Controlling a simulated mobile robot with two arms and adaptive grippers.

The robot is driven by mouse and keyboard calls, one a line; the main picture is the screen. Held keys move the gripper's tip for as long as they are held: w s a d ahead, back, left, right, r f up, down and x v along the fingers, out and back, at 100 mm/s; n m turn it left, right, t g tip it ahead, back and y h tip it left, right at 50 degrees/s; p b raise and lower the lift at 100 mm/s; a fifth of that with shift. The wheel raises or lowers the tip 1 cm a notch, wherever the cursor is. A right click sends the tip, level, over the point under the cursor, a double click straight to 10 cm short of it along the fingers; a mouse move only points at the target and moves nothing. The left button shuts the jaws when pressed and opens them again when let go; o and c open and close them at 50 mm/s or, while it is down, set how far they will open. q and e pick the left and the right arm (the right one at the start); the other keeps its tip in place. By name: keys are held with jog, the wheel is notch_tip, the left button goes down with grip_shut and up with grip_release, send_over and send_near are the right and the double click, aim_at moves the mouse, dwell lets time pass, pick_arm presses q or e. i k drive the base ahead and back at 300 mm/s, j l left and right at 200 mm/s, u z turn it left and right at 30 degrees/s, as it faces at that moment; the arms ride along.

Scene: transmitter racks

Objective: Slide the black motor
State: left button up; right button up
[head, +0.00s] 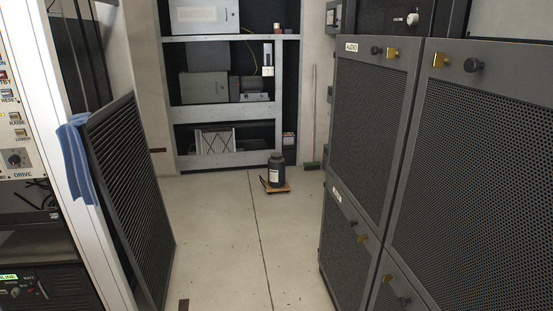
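The black motor (276,170) stands upright on a small tan wooden board (275,187) on the floor, in front of the far shelving. It is a dark cylinder with a narrower top and a pale label on its side. It is some way off, down the aisle between the racks. Neither of my grippers shows in the head view.
Perforated black rack doors (375,130) line the right side. A louvred black panel (130,200) leans at the left, with a blue cloth (76,160) beside it. Metal shelving (225,110) and a broom (312,120) stand at the back. The concrete floor (215,240) between is clear.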

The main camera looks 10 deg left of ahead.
aim_at(276, 181)
jog(key=i+j+u, duration=0.3)
jog(key=i, duration=0.6)
jog(key=i+u, duration=0.3)
jog(key=i, duration=2.45)
